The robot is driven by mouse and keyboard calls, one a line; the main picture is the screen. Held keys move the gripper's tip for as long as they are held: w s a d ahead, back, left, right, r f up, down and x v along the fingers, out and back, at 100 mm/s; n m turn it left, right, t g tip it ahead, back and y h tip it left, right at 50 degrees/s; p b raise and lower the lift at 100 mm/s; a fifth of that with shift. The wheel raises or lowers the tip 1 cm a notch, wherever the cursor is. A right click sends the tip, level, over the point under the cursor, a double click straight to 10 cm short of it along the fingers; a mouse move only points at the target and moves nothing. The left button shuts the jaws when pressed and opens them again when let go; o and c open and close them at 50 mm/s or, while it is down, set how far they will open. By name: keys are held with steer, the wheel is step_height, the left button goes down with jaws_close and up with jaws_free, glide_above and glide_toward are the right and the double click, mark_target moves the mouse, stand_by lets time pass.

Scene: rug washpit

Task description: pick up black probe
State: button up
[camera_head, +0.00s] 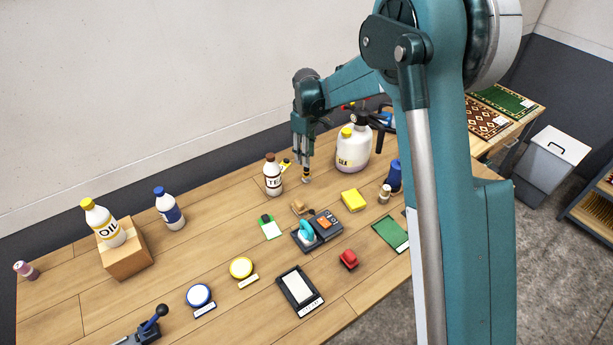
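My gripper (306,172) points down above the table, right of the brown-capped "TE" bottle (273,178) and left of the large sprayer bottle (352,150). Its fingers look narrow and close together. A small orange-yellow and dark bit shows at their tips; I cannot tell whether it is part of the fingers or something between them. I cannot pick out a black probe for certain. A dark grey and orange device (325,223) with a teal ring-shaped part lies in the middle of the table, in front of my gripper. A small yellow and black item (286,165) lies partly hidden behind the "TE" bottle.
A yellow block (353,200), red clip-like item (348,259), black-framed tray (299,291) and green card (390,234) lie nearby. An oil bottle (104,224) stands on a wooden block (126,257) at left. A blue bottle (394,177) stands near my arm.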

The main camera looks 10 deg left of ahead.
mark_target(307, 174)
steer(key=shift+a+f, duration=0.1)
steer(key=shift+f, duration=0.1)
steer(key=shift+f, duration=1.25)
steer(key=shift+w+f, duration=0.15)
steer(key=shift+f, duration=1.15)
steer(key=shift+w+f, duration=0.1)
steer(key=shift+f, duration=1.2)
jaws_close()
